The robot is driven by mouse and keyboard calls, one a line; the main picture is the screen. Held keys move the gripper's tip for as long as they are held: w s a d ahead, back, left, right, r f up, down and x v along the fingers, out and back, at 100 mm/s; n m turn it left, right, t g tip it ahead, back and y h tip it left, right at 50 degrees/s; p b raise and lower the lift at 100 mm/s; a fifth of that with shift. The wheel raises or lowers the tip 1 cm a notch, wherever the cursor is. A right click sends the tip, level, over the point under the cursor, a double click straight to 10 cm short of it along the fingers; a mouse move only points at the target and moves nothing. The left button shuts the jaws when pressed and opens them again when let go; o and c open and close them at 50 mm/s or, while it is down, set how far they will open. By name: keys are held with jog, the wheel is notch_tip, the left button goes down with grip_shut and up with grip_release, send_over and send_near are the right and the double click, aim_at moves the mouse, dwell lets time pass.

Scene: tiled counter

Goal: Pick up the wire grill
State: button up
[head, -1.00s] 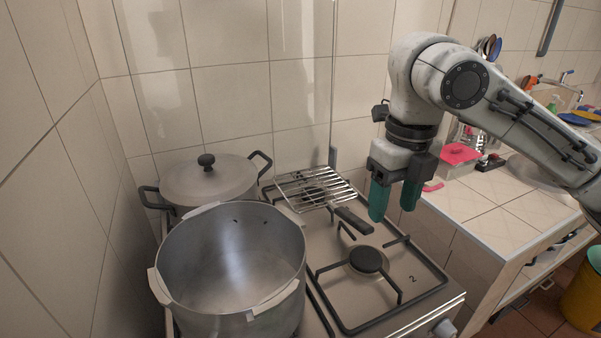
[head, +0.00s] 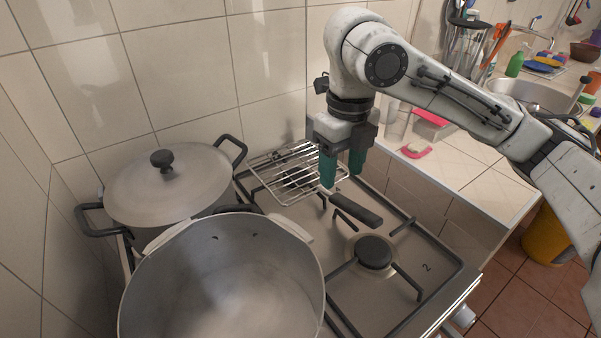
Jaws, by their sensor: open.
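The wire grill (head: 275,176) is a silver rack of thin bars with a black handle (head: 355,208). It lies over the back burner of the stove, with the handle pointing toward the front right. My gripper (head: 342,178) has green fingers pointing down, spread apart with nothing between them. In this view the fingers overlap the right edge of the rack, close to where the handle begins. They appear to be above the grill, not touching it, though the exact height is hard to tell. The fingers hide part of the rack's right end.
A large open pot (head: 215,285) stands front left on the stove (head: 335,262). A lidded pot (head: 165,190) stands behind it, left of the grill, against the tiled wall. A bare burner (head: 373,252) is front right. A tiled counter (head: 455,165) lies right.

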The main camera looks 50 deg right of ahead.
aim_at(337, 196)
jog(key=shift+a+f, duration=0.15)
jog(key=shift+f, duration=1.25)
jog(key=shift+a+f, duration=0.15)
jog(key=shift+f, duration=1.2)
grip_shut()
